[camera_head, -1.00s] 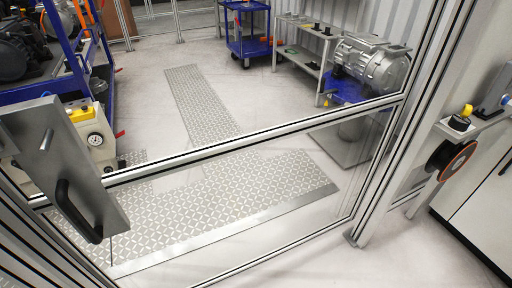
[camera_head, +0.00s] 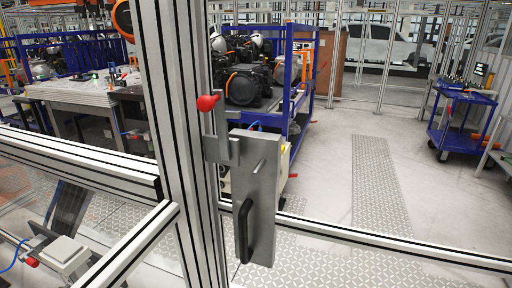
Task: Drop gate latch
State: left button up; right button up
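The gate latch is on an aluminium fence post (camera_head: 180,130) left of centre in the head view. It has a grey upright bar with a red knob (camera_head: 207,103) at its top and a grey bracket (camera_head: 222,150) below. Beside it, a grey latch plate (camera_head: 262,195) with a black pull handle (camera_head: 243,230) is fixed to the gate frame (camera_head: 390,243). The bracket and the plate sit close together; I cannot tell whether the bar is engaged. Neither of my grippers is in view.
Behind the gate stands a blue rack (camera_head: 290,90) with dark motor units (camera_head: 245,80). A blue cart (camera_head: 462,120) is at the right. Patterned floor plates (camera_head: 375,185) lie between them on clear floor. Left of the post is a workbench (camera_head: 85,92).

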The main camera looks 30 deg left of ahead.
aim_at(206, 103)
jog(key=u, duration=1.1)
